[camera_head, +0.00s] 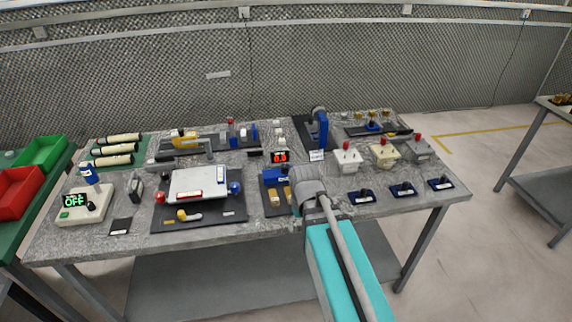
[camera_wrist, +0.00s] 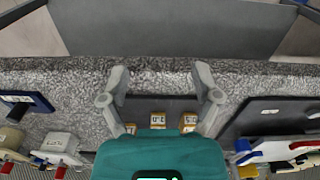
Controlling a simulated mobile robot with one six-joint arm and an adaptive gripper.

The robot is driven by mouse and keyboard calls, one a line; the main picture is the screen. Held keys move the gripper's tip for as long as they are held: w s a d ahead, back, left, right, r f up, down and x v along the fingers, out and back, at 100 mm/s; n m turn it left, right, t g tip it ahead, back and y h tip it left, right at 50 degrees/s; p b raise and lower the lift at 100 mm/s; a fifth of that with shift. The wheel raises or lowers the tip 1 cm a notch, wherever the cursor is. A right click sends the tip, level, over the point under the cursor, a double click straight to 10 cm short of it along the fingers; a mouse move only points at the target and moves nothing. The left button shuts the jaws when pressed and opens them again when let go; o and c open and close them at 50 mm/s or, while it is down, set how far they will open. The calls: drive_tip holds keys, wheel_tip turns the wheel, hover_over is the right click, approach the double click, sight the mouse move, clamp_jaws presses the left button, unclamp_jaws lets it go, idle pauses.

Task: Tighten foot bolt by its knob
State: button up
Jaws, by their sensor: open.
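A white-grey plate device (camera_head: 200,184) stands on a dark mat (camera_head: 220,212) at the left middle of the table. A red round knob (camera_head: 182,214) and a blue round knob (camera_head: 235,187) show at its edges. I cannot tell which thing is the foot bolt. In the wrist view, part of a device with blue, white and red parts (camera_wrist: 272,152) shows at the lower right. My gripper (camera_wrist: 160,75) is open and empty, its fingers spread above the grey speckled table front. In the head view my wrist hides its fingers, to the right of the device.
Labelled wooden blocks (camera_wrist: 188,121) lie near my gripper, beside a blue holder (camera_head: 280,175). An OFF display box (camera_head: 82,209) is at the left. A bare table strip runs along the front.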

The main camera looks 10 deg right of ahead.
sight(284, 165)
drive_tip(key=w+r+n+p, duration=0.3)
drive_tip(key=w+r+p, duration=0.1)
drive_tip(key=w, duration=0.5)
drive_tip(key=w+r+n+p, duration=0.4)
drive_tip(key=w+r+p, duration=0.1)
drive_tip(key=w, duration=0.4)
drive_tip(key=w+r+n+p, duration=0.3)
drive_tip(key=w+r+p, duration=0.1)
drive_tip(key=w, duration=0.5)
drive_tip(key=shift+a+r+n+p, duration=0.15)
drive_tip(key=shift+r+n+p, duration=0.25)
drive_tip(key=shift+r, duration=0.35)
drive_tip(key=shift+f, duration=0.25)
wheel_tip(284, 165, down, 13)
drive_tip(key=b, duration=1.4)
drive_tip(key=shift+f, duration=0.15)
clamp_jaws()
